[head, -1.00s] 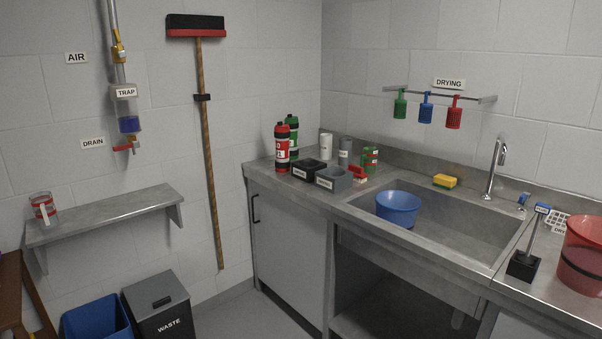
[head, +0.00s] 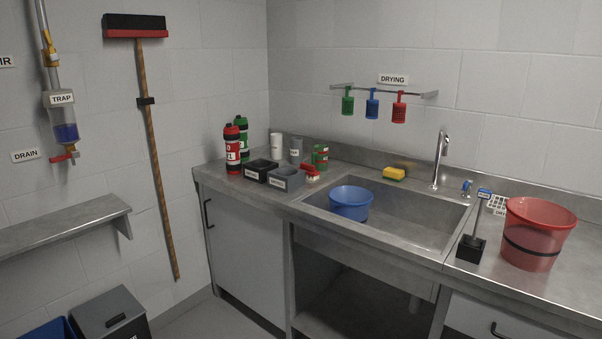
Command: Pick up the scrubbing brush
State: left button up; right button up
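A small brush with a red top and pale bristles (head: 312,173) lies on the steel counter, left of the sink and just right of a grey open box (head: 287,180). It looks like the scrubbing brush. A green can with a red band (head: 321,157) stands close behind it. Neither of my grippers shows in the head view, so nothing is seen touching the brush.
A blue bowl (head: 350,203) sits in the sink (head: 405,225). Red and green bottles (head: 233,150) and a black box (head: 261,170) stand to the left. A yellow sponge (head: 394,174) lies behind the sink. A red bucket (head: 535,235) stands at right.

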aim_at(311, 174)
jog(key=i+z, duration=0.1)
jog(key=z, duration=0.3)
jog(key=i+j+z, duration=0.55)
jog(key=j, duration=0.15)
jog(key=i+j, duration=0.15)
jog(key=j, duration=0.25)
jog(key=i+j+z, duration=0.1)
jog(key=j, duration=0.25)
jog(key=i+j, duration=0.25)
jog(key=j, duration=0.15)
jog(key=i+j, duration=0.15)
jog(key=j, duration=0.25)
jog(key=i+j+z, duration=0.1)
jog(key=j, duration=0.3)
jog(key=i+j, duration=0.25)
jog(key=j, duration=0.15)
